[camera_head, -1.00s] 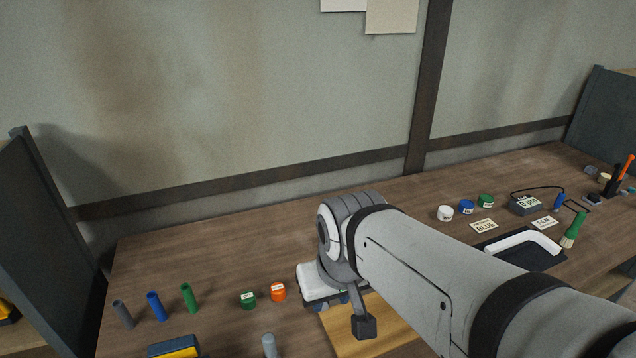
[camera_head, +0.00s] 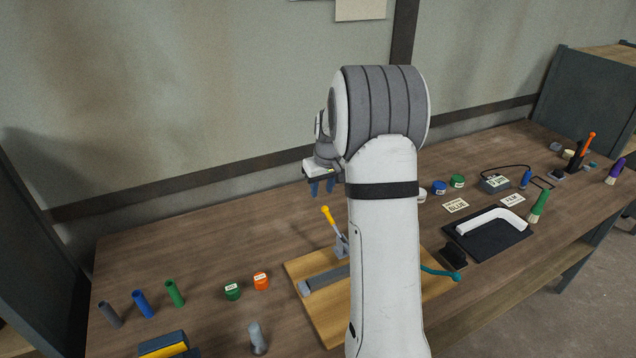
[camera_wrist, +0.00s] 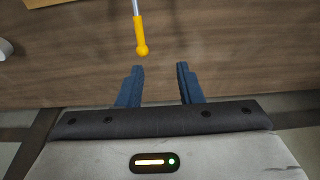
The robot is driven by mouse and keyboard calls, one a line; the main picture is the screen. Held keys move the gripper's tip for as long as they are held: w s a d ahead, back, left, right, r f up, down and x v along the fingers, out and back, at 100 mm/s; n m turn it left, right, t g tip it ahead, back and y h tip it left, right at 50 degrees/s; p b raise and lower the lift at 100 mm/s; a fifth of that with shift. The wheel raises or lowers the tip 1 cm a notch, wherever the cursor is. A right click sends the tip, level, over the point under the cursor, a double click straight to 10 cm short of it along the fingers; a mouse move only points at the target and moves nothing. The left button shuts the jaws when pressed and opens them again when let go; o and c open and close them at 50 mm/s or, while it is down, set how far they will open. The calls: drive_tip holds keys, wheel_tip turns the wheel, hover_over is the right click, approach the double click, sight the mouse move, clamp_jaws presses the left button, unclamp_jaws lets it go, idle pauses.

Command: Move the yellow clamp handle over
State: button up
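The yellow clamp handle (camera_head: 327,215) stands up from a grey toggle clamp (camera_head: 341,246) on a wooden board (camera_head: 323,318). The handle leans slightly left at its top. In the wrist view its yellow knob (camera_wrist: 142,48) and rod show at the top, just beyond my fingertips and a little left of the middle. My gripper (camera_head: 322,188) is above the handle in the head view. Its blue fingers (camera_wrist: 156,72) are apart with nothing between them, so it is open and empty. My arm hides part of the board and clamp.
A grey bar (camera_head: 325,279) lies on the board, and a teal-ended lever (camera_head: 440,272) sticks out at its right. Green (camera_head: 232,291) and orange (camera_head: 261,281) pots stand to the left. A black tray (camera_head: 490,240) with a white bent piece lies to the right.

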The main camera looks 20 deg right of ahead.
sight(326, 207)
drive_tip(key=w+d+f, duration=0.1)
drive_tip(key=f, duration=0.1)
drive_tip(key=w+d+f, duration=0.1)
drive_tip(key=d, duration=0.1)
drive_tip(key=shift+w+d+f, duration=0.15)
drive_tip(key=shift+w+f, duration=0.25)
drive_tip(key=shift+w+d+f, duration=0.1)
drive_tip(key=shift+f, duration=0.2)
drive_tip(key=b+x, duration=0.3)
drive_tip(key=x, duration=0.5)
drive_tip(key=shift+r, duration=0.2)
drive_tip(key=shift+c, duration=0.6)
drive_tip(key=c, duration=0.4)
drive_tip(key=shift+r, duration=0.15)
drive_tip(key=shift+s+r+p, duration=0.2)
drive_tip(key=shift+s+r, duration=0.2)
drive_tip(key=shift+r, duration=0.3)
drive_tip(key=shift+s+r+p, duration=0.2)
drive_tip(key=shift+s+r, duration=0.2)
drive_tip(key=shift+r, duration=0.45)
